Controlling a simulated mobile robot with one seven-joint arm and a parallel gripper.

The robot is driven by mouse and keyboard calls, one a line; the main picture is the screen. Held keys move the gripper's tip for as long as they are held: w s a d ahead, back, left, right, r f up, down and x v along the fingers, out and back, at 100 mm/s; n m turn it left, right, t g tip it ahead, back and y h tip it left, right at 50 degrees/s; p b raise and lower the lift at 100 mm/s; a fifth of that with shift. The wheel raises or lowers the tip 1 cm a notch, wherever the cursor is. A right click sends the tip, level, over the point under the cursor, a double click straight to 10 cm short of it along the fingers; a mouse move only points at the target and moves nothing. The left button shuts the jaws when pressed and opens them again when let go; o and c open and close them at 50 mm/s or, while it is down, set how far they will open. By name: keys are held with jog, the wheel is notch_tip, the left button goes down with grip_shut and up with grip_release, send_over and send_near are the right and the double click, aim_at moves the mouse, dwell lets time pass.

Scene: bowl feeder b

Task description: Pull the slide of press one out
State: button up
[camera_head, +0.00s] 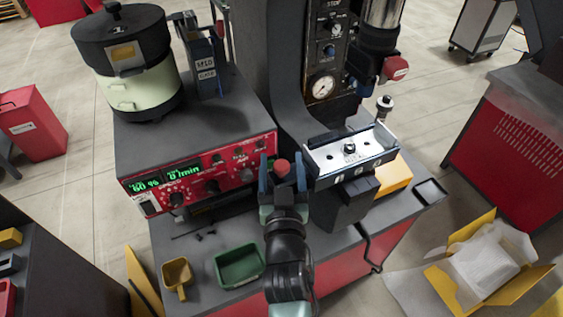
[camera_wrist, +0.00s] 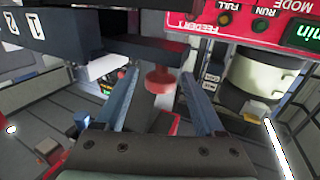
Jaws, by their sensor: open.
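Press one stands at the back centre, with a dark gauge panel (camera_head: 322,60) and a silver slide plate (camera_head: 350,152) at its front. A red knob (camera_head: 282,168) shows left of the plate; it also shows in the wrist view (camera_wrist: 160,80), below a dark bar (camera_wrist: 150,48). My gripper (camera_head: 283,180) is open, with one blue finger on each side of the knob. In the wrist view the open fingers (camera_wrist: 163,98) straddle the knob with gaps on both sides. Whether a finger touches it, I cannot tell.
A red feeder control box (camera_head: 210,172) with a bowl feeder (camera_head: 125,60) on top is close at the left. A yellow bin (camera_head: 396,178) stands behind the press's right side. A green tray (camera_head: 238,265) and yellow scoop (camera_head: 177,275) lie at the front left of the bench.

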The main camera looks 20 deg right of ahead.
grip_shut()
dwell(0.3)
dwell(1.1)
